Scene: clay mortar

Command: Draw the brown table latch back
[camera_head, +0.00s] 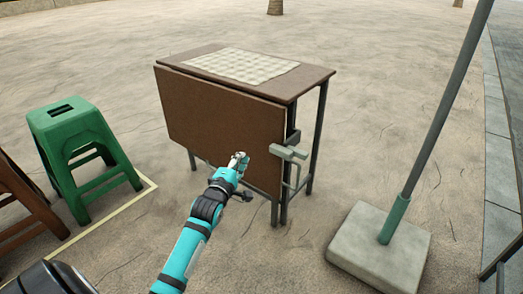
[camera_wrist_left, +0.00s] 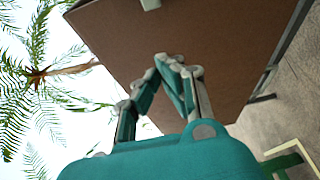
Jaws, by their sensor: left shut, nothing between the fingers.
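The brown table (camera_head: 220,108) stands on the sandy ground with its hinged leaf hanging down at the front. A grey-green latch (camera_head: 288,152) sits at the right edge of the leaf, near the table leg. My left gripper (camera_head: 241,157) is shut and empty, in front of the leaf and to the left of the latch, apart from it. In the left wrist view the closed fingers (camera_wrist_left: 165,62) point at the brown leaf (camera_wrist_left: 190,35). A pale piece, perhaps part of the latch (camera_wrist_left: 150,4), shows at the top edge there. My right gripper is not in view.
A checkered cloth (camera_head: 240,65) lies on the tabletop. A green stool (camera_head: 75,130) and a brown stool (camera_head: 25,205) stand at the left. A pole in a concrete base (camera_head: 385,250) stands at the right. Ground between the table and the base is clear.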

